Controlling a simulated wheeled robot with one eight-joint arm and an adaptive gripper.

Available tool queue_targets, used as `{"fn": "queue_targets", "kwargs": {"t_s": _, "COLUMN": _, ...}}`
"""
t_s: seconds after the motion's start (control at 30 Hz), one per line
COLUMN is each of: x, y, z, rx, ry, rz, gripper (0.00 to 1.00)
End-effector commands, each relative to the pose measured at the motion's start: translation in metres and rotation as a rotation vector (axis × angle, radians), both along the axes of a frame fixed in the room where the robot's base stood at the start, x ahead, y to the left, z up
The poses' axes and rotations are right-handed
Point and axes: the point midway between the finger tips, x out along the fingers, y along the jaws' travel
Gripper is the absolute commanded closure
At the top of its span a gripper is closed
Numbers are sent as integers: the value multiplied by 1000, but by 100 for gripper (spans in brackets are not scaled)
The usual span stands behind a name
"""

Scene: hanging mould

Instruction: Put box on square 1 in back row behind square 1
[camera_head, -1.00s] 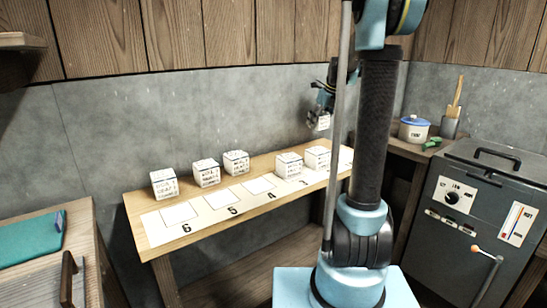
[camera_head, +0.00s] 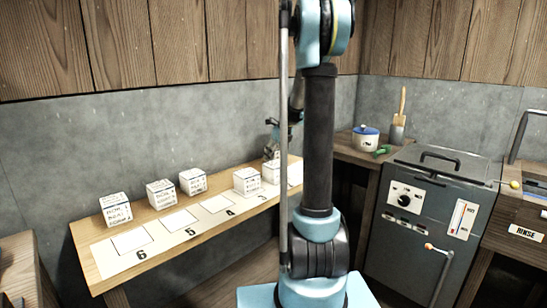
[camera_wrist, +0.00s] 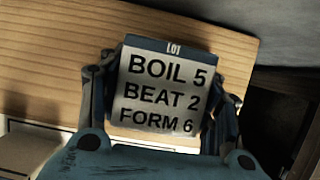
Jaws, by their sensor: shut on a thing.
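My gripper (camera_wrist: 160,110) is shut on a white box (camera_wrist: 160,92) with a dark band marked LOT and the lines BOIL 5, BEAT 2, FORM 6. In the wrist view the box is over bare wood behind the white strip (camera_wrist: 25,150). In the head view my gripper (camera_head: 272,142) is at the back of the bench's right end, beyond the box on square 2 (camera_head: 270,171). Whether the held box touches the wood is unclear. My arm hides much of that end, and the number 1 is not visible.
Boxes stand behind square 6 (camera_head: 115,209), square 5 (camera_head: 160,194) and square 4 (camera_head: 192,182); another is at square 3 (camera_head: 246,182). Squares 6, 5 and 4 are empty. A grey wall (camera_head: 150,135) backs the bench. A lidded pot (camera_head: 366,140) stands on the right-hand table.

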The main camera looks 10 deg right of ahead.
Motion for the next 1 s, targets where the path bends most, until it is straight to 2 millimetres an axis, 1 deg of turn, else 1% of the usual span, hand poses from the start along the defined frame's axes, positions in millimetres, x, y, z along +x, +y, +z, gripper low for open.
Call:
{"fn": "queue_targets", "kwargs": {"t_s": 0.13, "x": 0, "y": 0, "z": -1, "rx": 0, "ry": 0, "rz": 0, "gripper": 70}}
{"fn": "queue_targets", "kwargs": {"t_s": 0.17, "x": 0, "y": 0, "z": -1, "rx": 0, "ry": 0, "rz": 0, "gripper": 35}}
{"fn": "queue_targets", "kwargs": {"t_s": 0.2, "x": 0, "y": 0, "z": -1, "rx": 0, "ry": 0, "rz": 0, "gripper": 26}}
{"fn": "queue_targets", "kwargs": {"t_s": 0.23, "x": 0, "y": 0, "z": -1, "rx": 0, "ry": 0, "rz": 0, "gripper": 22}}
{"fn": "queue_targets", "kwargs": {"t_s": 0.57, "x": 0, "y": 1, "z": 0, "rx": 0, "ry": 0, "rz": 1, "gripper": 22}}
{"fn": "queue_targets", "kwargs": {"t_s": 0.67, "x": -1, "y": 0, "z": 3, "rx": 0, "ry": 0, "rz": 1, "gripper": 22}}
{"fn": "queue_targets", "kwargs": {"t_s": 0.77, "x": -3, "y": -1, "z": 11, "rx": 0, "ry": 0, "rz": 1, "gripper": 22}}
{"fn": "queue_targets", "kwargs": {"t_s": 0.87, "x": -8, "y": -4, "z": 24, "rx": 0, "ry": 0, "rz": 1, "gripper": 22}}
{"fn": "queue_targets", "kwargs": {"t_s": 1.0, "x": -16, "y": -10, "z": 48, "rx": 0, "ry": 0, "rz": 1, "gripper": 22}}
